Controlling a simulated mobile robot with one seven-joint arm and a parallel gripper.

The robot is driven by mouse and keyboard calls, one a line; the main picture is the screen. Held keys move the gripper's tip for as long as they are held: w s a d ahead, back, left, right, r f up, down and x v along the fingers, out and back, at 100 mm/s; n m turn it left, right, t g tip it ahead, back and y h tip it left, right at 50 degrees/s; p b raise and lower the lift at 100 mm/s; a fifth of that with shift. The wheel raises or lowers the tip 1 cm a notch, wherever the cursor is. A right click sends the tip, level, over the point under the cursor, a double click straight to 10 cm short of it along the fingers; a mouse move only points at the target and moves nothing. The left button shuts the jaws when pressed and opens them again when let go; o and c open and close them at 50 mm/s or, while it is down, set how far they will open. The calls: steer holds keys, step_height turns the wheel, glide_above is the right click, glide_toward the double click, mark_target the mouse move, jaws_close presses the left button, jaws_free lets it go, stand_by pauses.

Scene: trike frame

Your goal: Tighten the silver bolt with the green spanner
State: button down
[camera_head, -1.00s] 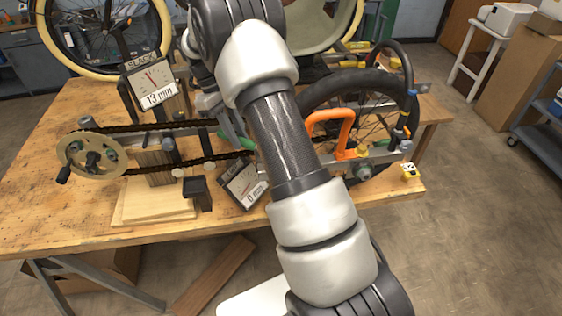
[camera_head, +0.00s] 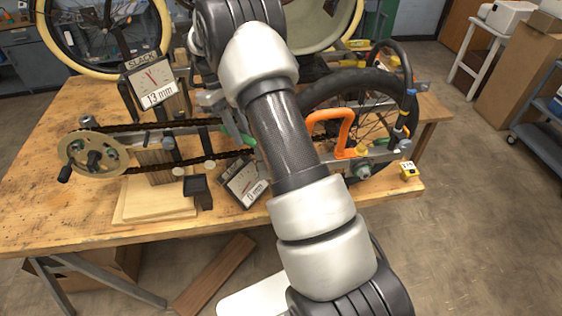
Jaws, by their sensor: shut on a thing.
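The green spanner (camera_head: 238,137) shows only in part, left of my forearm and beside the chain. My gripper (camera_head: 212,104) is mostly hidden behind my own arm; it is shut on the spanner. The grip itself and the spanner's jaw end are not clearly visible. A silver-grey bolt head (camera_head: 405,146) shows at the right end of the metal rail, apart from the visible part of the spanner. I cannot tell whether it is the task's silver bolt; my arm covers the middle of the frame.
The wooden bench (camera_head: 60,215) carries a chainring (camera_head: 92,160) with chain, a slack gauge (camera_head: 151,82) marked 13 mm and a second, tilted gauge (camera_head: 243,184). An orange handle (camera_head: 331,128) and a wheel (camera_head: 372,84) stand right of my arm. The bench's front left is clear.

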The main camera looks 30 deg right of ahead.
steer(key=shift+w+d+m, duration=0.2)
steer(key=shift+d+m, duration=0.2)
steer(key=shift+d, duration=0.1)
steer(key=shift+s+a+n+h, duration=0.15)
steer(key=shift+s+a+n, duration=0.3)
steer(key=shift+a+n, duration=0.3)
steer(key=shift+s+a+n+h, duration=0.15)
steer(key=shift+s+a+n, duration=0.3)
steer(key=shift+a+n, duration=0.25)
stand_by(1.3)
steer(key=c, duration=2.2)
jaws_free()
jaws_close()
steer(key=shift+r, duration=0.2)
